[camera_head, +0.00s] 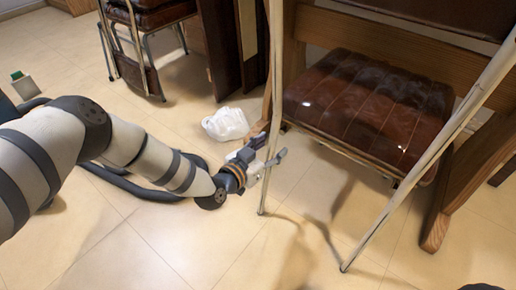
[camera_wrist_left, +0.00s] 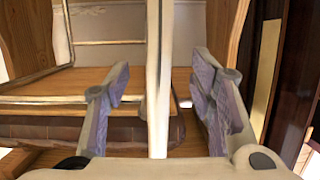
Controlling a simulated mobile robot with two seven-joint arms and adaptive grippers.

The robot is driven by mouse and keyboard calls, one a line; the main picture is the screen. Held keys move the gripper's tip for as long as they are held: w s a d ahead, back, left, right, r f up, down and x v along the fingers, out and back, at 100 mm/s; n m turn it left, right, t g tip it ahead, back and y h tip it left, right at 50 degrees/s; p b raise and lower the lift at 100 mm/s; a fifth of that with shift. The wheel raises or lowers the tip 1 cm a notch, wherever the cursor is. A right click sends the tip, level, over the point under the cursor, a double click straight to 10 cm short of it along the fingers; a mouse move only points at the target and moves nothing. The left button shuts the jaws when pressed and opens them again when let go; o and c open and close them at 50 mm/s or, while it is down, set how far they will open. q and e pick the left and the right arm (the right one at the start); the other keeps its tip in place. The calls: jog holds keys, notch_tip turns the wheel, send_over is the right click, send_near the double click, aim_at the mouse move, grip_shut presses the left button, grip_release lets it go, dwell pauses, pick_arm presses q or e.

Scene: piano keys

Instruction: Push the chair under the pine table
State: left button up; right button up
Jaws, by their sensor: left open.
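The chair has a brown padded seat (camera_head: 365,105) and thin pale metal legs (camera_head: 272,100). It stands close in front of me on the right of the head view. The wooden frame of the pine table (camera_head: 330,32) shows behind and beside the seat, with a wooden foot (camera_head: 438,220) on the floor. My left gripper (camera_head: 265,160) is low at the chair's left leg. In the left wrist view, the open fingers (camera_wrist_left: 158,92) stand on either side of a pale upright leg (camera_wrist_left: 158,60). Contact with the leg cannot be made out. My right gripper is out of view.
A white plastic bag (camera_head: 226,124) lies on the tiled floor just beyond my left gripper. Another brown-seated chair (camera_head: 145,20) stands at the back left. A small grey box with a green top (camera_head: 24,86) is at the far left. Floor at the lower middle is clear.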

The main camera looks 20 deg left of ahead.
pick_arm(q)
jog(key=f+p+v, duration=0.2)
jog(key=p+v, duration=0.1)
jog(key=v, duration=0.5)
jog(key=shift+s+p, duration=0.3)
jog(key=shift+p, duration=0.05)
jog(key=shift+a, duration=0.15)
